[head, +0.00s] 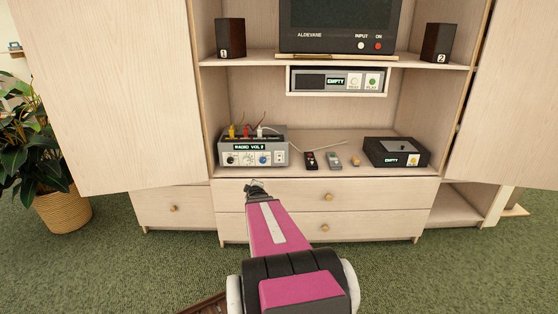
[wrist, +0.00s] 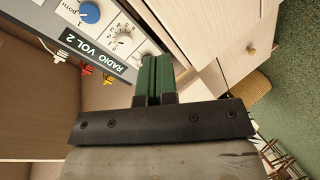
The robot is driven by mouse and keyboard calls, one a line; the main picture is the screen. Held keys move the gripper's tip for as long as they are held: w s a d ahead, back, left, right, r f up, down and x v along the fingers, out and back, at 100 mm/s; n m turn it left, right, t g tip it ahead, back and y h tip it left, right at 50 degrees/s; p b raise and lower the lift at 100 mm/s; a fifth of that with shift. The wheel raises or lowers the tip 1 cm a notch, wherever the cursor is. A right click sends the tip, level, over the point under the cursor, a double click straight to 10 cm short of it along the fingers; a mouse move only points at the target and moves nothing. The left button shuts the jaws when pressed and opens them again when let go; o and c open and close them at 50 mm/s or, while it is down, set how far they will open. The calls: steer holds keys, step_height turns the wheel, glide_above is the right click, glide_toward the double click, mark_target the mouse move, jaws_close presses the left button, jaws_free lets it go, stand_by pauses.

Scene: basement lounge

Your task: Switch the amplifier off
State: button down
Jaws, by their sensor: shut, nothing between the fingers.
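The amplifier is the grey box (head: 280,146) on the cabinet's lower shelf, its display reading "RADIO VOL 2". Its front carries a blue knob (head: 263,160), a numbered dial (head: 245,159) and a dark control at the left end. The front also shows upside down in the wrist view, with the display (wrist: 93,50), blue knob (wrist: 89,12) and dial (wrist: 123,37).
Red, yellow and white plugs (head: 247,131) stand on the amplifier's top. A player marked "EMPTY" (head: 338,81) hangs above. Open cabinet doors (head: 105,90) flank the shelves; drawers (head: 320,193) lie below.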

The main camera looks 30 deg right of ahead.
mark_target(279, 155)
steer(key=s+d+r+n+t+h, duration=0.1)
steer(key=d+r+t+h, duration=0.1)
steer(key=d, duration=0.4)
steer(key=s+d+r+n+t+h, duration=0.1)
steer(key=d+r+n+t+h, duration=0.1)
steer(key=d, duration=0.5)
steer(key=shift+d+h, duration=0.15)
steer(key=shift+h, duration=0.45)
steer(key=shift+w, duration=0.1)
steer(key=x, duration=1.3)
steer(key=shift+w+d+r, duration=0.1)
steer(key=shift+w+d, duration=0.1)
steer(key=shift+w, duration=0.15)
steer(key=shift+w+d+r, duration=0.1)
steer(key=shift+w, duration=0.1)
steer(key=shift+s, duration=0.1)
